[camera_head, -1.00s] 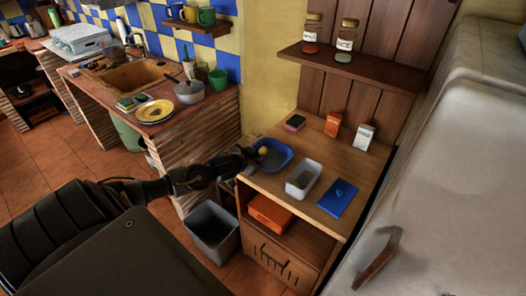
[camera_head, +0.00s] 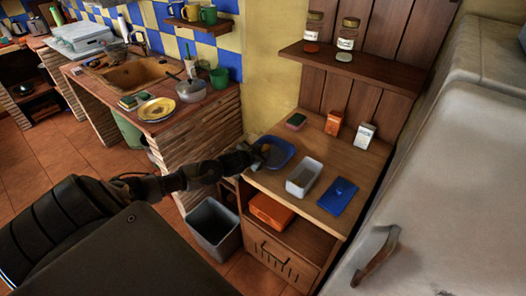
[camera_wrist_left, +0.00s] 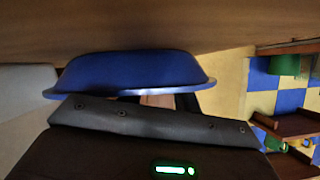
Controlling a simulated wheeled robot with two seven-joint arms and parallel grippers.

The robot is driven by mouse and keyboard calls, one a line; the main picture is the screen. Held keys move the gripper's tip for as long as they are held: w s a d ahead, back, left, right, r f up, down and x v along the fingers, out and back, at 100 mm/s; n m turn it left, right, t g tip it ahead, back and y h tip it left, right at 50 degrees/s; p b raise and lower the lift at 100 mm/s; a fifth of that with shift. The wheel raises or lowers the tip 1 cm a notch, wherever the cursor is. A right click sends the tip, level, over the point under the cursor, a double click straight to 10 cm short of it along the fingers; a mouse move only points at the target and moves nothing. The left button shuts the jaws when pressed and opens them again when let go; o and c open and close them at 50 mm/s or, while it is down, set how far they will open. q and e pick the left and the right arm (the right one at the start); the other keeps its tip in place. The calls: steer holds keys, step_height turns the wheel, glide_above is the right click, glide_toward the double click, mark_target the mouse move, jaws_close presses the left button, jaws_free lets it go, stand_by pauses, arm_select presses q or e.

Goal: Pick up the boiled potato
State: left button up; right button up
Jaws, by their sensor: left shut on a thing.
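The boiled potato (camera_head: 265,148) is a small yellowish lump at the left side of the blue dish (camera_head: 287,155) on the wooden cabinet top. My left gripper (camera_head: 260,151) reaches in from the left over the dish's rim and is shut on the potato, partly hiding it. In the left wrist view the underside and rim of the blue dish (camera_wrist_left: 135,72) show just beyond my gripper (camera_wrist_left: 160,101). A tan patch shows between the dark fingers there; the potato itself is not clear in that view. My right gripper is not in view.
A white container (camera_head: 303,178) and a blue flat item (camera_head: 337,197) sit right of the dish. A dark sponge-like block (camera_head: 295,121), an orange box (camera_head: 333,122) and a white box (camera_head: 364,134) stand behind. A grey bin (camera_head: 214,228) stands below my left forearm.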

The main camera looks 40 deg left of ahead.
arm_select(q)
steer(key=shift+a+r, duration=0.15)
step_height(320, 180, up, 3)
steer(key=shift+s+f, duration=0.15)
steer(key=shift+f, duration=0.05)
steer(key=s+d+r, duration=0.2)
steer(key=s+r, duration=0.2)
steer(key=r, duration=0.2)
steer(key=shift+s, duration=0.3)
steer(key=v, duration=0.3)
steer(key=d+v, duration=0.1)
steer(key=v, duration=0.2)
steer(key=d+b+v, duration=0.1)
steer(key=v, duration=0.2)
steer(key=shift+f, duration=0.1)
steer(key=shift+s, duration=0.1)
